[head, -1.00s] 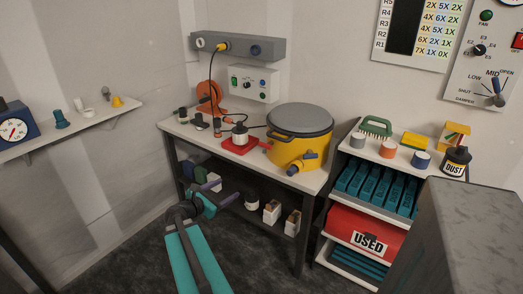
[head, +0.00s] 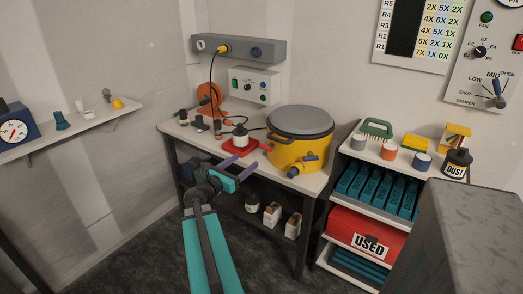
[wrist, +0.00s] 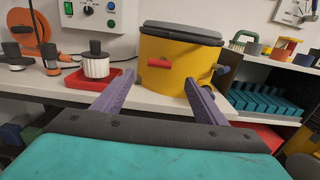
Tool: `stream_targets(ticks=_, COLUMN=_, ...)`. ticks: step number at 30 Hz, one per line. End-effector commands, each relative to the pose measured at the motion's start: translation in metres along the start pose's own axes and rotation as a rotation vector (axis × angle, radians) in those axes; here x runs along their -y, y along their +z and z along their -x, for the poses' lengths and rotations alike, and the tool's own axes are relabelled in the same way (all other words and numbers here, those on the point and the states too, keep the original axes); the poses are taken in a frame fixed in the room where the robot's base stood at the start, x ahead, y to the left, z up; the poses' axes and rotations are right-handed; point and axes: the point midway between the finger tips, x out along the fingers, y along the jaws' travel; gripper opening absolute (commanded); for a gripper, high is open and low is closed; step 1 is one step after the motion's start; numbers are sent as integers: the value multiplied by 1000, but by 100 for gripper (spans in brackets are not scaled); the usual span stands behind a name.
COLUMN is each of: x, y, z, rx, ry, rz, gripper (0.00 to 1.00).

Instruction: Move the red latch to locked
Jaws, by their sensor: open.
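The red latch (wrist: 159,62) is a short red bar on the front of the yellow drum (wrist: 180,60), lying roughly level in the wrist view. In the head view the latch (head: 265,147) shows small at the left side of the yellow drum (head: 290,153), which has a grey lid. My gripper (head: 238,168) is open and empty, in front of the bench's front edge. In the wrist view the two purple fingers of my gripper (wrist: 155,84) are spread, one on each side below the latch, and do not touch it. Any lock markings are too small to tell.
A red tray (wrist: 74,85) with a white, black-capped jar (wrist: 95,63) stands left of the drum. A blue-handled valve (head: 311,156) projects from the drum's front right. A shelf unit (head: 343,209) stands to the right, and a grey block (head: 460,235) fills the near right.

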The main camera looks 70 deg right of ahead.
Motion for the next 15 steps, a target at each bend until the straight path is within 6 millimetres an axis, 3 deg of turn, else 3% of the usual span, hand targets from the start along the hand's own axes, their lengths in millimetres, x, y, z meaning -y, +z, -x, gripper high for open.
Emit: stream_targets(ticks=15, x=0, y=0, z=-66, rx=0, ry=-3, rz=0, gripper=66)
